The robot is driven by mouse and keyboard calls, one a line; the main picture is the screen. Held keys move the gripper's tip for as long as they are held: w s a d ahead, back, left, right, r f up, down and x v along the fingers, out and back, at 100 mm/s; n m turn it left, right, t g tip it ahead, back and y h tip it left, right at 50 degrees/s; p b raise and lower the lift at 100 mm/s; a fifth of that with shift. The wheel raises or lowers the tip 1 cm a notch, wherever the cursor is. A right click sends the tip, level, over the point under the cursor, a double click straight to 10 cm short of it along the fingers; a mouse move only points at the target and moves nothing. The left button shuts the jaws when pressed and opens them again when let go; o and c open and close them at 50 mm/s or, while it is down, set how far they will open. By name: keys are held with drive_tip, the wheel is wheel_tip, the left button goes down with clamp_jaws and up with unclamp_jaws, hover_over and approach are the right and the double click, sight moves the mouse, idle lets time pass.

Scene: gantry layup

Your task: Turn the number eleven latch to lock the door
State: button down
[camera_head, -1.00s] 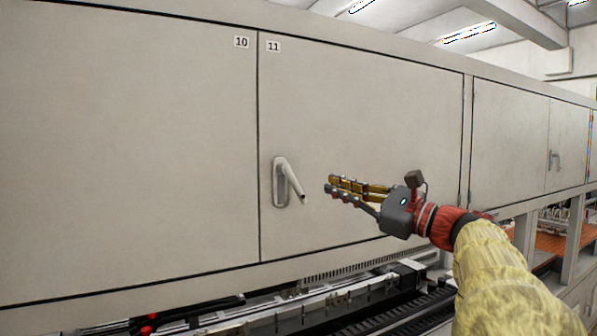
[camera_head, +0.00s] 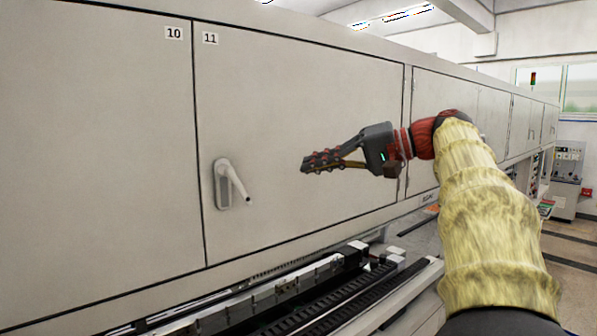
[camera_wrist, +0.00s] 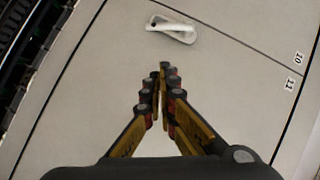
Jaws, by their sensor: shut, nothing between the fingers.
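The door marked 11 (camera_head: 310,100) is a large grey cabinet panel, flush with its neighbour. Its latch (camera_head: 224,184) is a pale lever handle on a plate near the door's lower left edge; the lever slants down to the right. The latch also shows in the wrist view (camera_wrist: 172,28), ahead of the fingertips. My gripper (camera_head: 304,163) is shut and empty, to the right of the latch and slightly higher, apart from it. In the wrist view the fingers (camera_wrist: 158,75) come close together at their tips and point toward the latch.
The door marked 10 (camera_head: 90,150) adjoins on the left, across a thin seam. Below the doors runs a machine bed with black rails (camera_head: 330,305). More cabinet doors continue to the right. A grey cabinet (camera_head: 567,180) stands far right beside open floor.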

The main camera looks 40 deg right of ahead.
sight(236, 185)
drive_tip(key=w+a+f, duration=0.1)
drive_tip(key=w+a, duration=0.1)
drive_tip(key=w+a+f+p, duration=0.1)
drive_tip(key=w+a, duration=0.2)
drive_tip(key=w+a+f+p, duration=0.1)
drive_tip(key=w+a+f, duration=0.1)
drive_tip(key=a, duration=0.1)
drive_tip(key=shift+w+f, duration=0.1)
drive_tip(key=shift+w, duration=0.3)
drive_tip(key=shift+a, duration=0.1)
drive_tip(key=shift+f, duration=0.1)
drive_tip(key=shift+f+b, duration=0.15)
drive_tip(key=shift+b, duration=0.25)
